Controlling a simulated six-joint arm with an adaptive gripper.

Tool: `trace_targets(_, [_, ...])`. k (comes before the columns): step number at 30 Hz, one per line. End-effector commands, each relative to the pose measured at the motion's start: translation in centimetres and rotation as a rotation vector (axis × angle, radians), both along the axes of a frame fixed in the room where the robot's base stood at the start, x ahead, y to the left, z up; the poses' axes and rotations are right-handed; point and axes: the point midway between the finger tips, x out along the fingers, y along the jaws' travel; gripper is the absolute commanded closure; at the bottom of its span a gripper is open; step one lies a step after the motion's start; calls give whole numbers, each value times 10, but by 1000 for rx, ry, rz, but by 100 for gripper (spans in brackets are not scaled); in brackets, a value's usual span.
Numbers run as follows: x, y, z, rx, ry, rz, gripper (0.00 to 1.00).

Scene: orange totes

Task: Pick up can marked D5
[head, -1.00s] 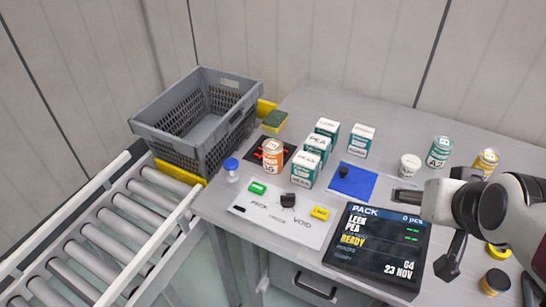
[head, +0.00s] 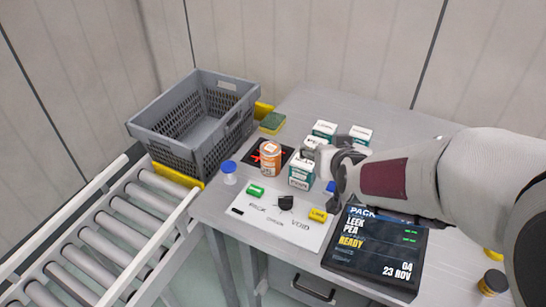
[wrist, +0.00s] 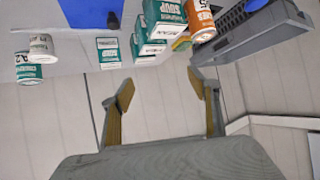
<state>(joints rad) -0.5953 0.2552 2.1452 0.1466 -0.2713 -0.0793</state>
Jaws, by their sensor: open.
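An orange-and-white can (head: 270,160) stands upright on a black mat with red marks in the head view. It also shows at the top of the wrist view (wrist: 201,22), where its lid mark is cut off and I cannot read it fully. A teal can (wrist: 29,72) whose mark looks like A2 and a small white can (wrist: 42,46) show at the left of the wrist view. No D5 mark is clearly legible. My gripper (wrist: 160,90) is open with nothing between its fingers. In the head view it is near the teal boxes, right of the orange can, partly hidden by my wrist.
Several teal-and-white boxes (head: 302,169) stand close beside the orange can. A grey crate (head: 240,112) stands at the back left, beside a roller conveyor (head: 128,214). A label panel (head: 272,228) and a dark screen (head: 372,256) lie at the front.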

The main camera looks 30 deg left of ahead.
Motion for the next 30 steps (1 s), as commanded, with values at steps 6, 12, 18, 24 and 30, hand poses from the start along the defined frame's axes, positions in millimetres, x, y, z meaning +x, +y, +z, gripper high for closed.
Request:
trace_targets(6, [4, 53, -27, 22, -53, 52, 39])
trace_targets(12, [1, 97, -52, 43, -103, 95, 39])
trace_targets(18, [-4, 127, -69, 61, -143, 123, 39])
trace_targets(24, [-6, 136, -74, 68, -157, 131, 39])
trace_targets(30, [-5, 136, -74, 69, -158, 131, 39])
